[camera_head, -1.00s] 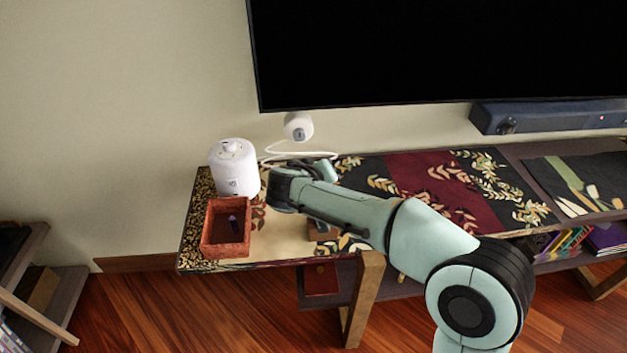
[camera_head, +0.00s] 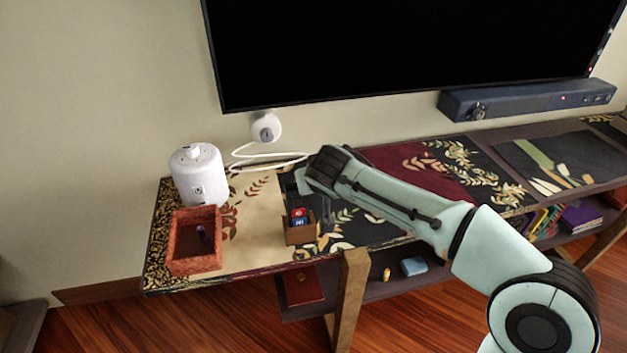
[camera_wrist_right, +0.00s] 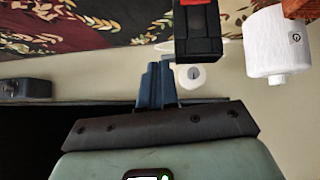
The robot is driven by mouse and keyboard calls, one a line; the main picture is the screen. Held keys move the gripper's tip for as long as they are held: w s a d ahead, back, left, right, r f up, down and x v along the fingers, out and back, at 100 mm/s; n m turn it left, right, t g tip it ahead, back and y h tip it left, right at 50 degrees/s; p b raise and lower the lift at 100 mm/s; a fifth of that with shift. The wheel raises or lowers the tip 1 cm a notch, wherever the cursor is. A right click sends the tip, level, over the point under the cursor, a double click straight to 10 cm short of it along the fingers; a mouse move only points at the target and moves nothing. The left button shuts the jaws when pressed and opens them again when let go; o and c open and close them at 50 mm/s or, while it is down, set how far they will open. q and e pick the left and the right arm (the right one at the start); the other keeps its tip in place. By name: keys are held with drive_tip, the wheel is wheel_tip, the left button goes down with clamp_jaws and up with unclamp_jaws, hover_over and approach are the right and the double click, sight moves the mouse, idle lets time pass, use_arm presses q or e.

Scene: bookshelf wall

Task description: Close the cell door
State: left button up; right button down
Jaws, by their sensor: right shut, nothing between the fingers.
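A small brown open box (camera_head: 300,235) holding a red and a blue item stands on the shelf top. Just behind it is a dark, upright object (camera_head: 290,188), partly hidden by my gripper. A black block with a red part (camera_wrist_right: 198,38) shows at the top of the right wrist view; it may be that dark object. I cannot make out for certain which part is the cell door. My right gripper (camera_wrist_right: 158,75) is shut and empty, its fingertips beside the black block in that view; I cannot tell if they touch. My left gripper is not in view.
A white cylindrical device (camera_head: 198,178) and a reddish open tray (camera_head: 195,245) with a small dark purple item stand at left. A white round camera (camera_head: 266,127) with a cable is behind. A television (camera_head: 400,50) and a soundbar (camera_head: 530,100) are at the back.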

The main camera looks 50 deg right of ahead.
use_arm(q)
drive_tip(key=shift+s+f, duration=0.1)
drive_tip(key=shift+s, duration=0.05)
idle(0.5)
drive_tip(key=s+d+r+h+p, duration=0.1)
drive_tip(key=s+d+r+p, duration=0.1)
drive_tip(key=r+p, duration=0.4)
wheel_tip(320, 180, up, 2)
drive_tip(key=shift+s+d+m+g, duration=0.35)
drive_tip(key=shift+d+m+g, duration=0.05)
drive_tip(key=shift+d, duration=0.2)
use_arm(e)
drive_tip(key=s+a+r, duration=0.1)
drive_tip(key=s+r, duration=0.2)
drive_tip(key=r, duration=0.3)
drive_tip(key=s+a+r, duration=0.2)
drive_tip(key=s+r, duration=0.1)
drive_tip(key=r, duration=0.3)
drive_tip(key=shift+a+r, duration=0.25)
drive_tip(key=shift+a, duration=0.05)
